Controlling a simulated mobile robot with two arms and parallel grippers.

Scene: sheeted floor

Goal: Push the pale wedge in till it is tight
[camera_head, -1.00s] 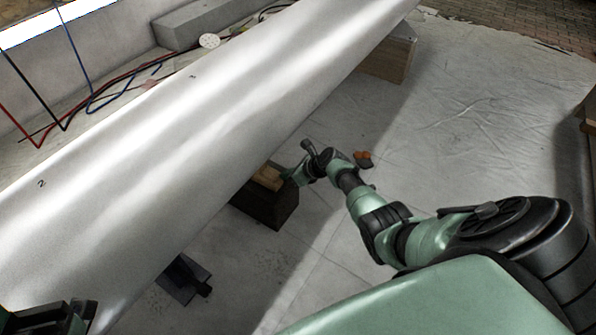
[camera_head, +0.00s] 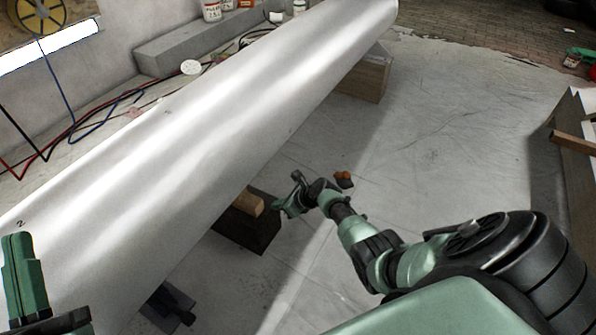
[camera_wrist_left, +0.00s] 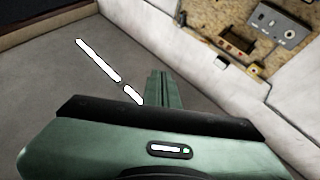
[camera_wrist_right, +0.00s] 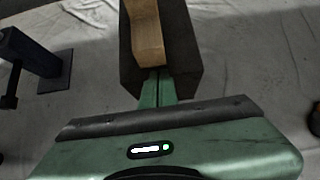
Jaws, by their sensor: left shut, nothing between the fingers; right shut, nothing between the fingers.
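The pale wedge (camera_head: 248,203) lies on a dark block (camera_head: 245,236) beside and partly under the long white cylinder (camera_head: 200,140). Its inner end is hidden by the cylinder. In the right wrist view the wedge (camera_wrist_right: 147,38) lies along the dark block (camera_wrist_right: 182,65), its near end just ahead of my fingertips. My right gripper (camera_head: 279,208) is shut and empty, a little right of the wedge's outer end; I cannot tell whether they touch. My left gripper (camera_head: 18,240) is shut and empty, over the cylinder's near left end; it also shows in the left wrist view (camera_wrist_left: 163,80).
A dark metal stand (camera_head: 168,308) sits under the cylinder's near part. A wooden block (camera_head: 364,80) supports the far part. An orange-brown object (camera_head: 344,179) lies on the floor beyond my right gripper. Hoses (camera_head: 110,105) run along the wall.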

